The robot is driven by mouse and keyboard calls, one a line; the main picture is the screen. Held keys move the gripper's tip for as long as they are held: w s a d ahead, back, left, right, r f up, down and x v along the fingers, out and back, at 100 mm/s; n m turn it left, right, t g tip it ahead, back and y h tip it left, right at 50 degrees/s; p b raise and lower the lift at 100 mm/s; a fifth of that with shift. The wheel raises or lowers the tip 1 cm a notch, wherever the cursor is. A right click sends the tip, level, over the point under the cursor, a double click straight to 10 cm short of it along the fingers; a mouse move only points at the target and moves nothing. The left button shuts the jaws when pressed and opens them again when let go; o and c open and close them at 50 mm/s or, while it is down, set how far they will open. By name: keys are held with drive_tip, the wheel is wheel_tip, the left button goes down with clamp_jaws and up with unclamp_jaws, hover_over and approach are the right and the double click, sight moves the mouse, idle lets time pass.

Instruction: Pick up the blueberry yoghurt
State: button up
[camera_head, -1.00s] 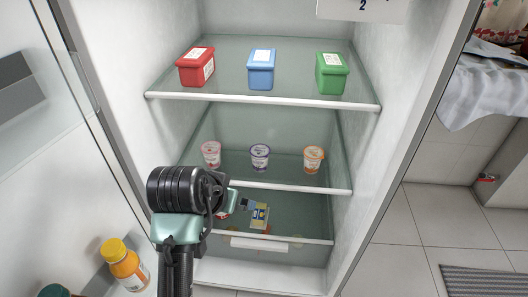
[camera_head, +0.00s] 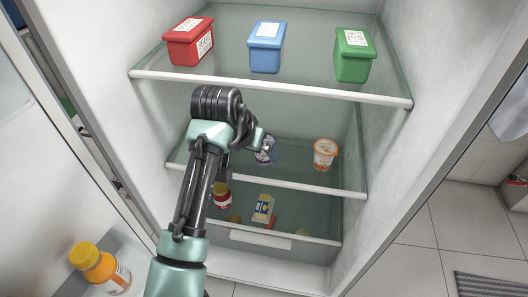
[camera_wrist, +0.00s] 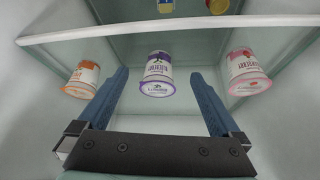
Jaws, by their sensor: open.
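The blueberry yoghurt (camera_head: 266,150) is a white cup with purple trim on the middle glass shelf of the fridge. In the head view my arm partly covers it. In the wrist view the blueberry yoghurt (camera_wrist: 158,74) appears upside down, centred between the two blue fingers near their tips. My gripper (camera_wrist: 160,82) is open, with a gap on both sides of the cup and no visible contact. In the head view the fingers are mostly hidden behind my wrist.
An orange-trimmed cup (camera_head: 325,153) stands right of it; a pink-trimmed cup (camera_wrist: 246,72) stands on the other side. Red (camera_head: 190,42), blue (camera_head: 266,46) and green (camera_head: 353,54) boxes sit on the shelf above. A jar (camera_head: 222,196) and a yellow-blue carton (camera_head: 263,208) are below.

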drive_tip(key=shift+w+d+b, duration=0.2)
drive_tip(key=shift+w+d, duration=0.05)
drive_tip(key=shift+w, duration=0.25)
drive_tip(key=shift+w+d+b, duration=0.15)
drive_tip(key=shift+w+d, duration=0.05)
drive_tip(key=shift+w, duration=0.3)
drive_tip(key=shift+w+d+b, duration=0.2)
drive_tip(key=shift+w+d, duration=0.05)
drive_tip(key=shift+w, duration=0.25)
drive_tip(key=shift+w+d+b, duration=0.2)
drive_tip(key=shift+w, duration=0.25)
drive_tip(key=shift+b+x, duration=0.65)
drive_tip(key=shift+x, duration=0.8)
drive_tip(key=shift+s+a, duration=0.1)
drive_tip(key=c, duration=1.5)
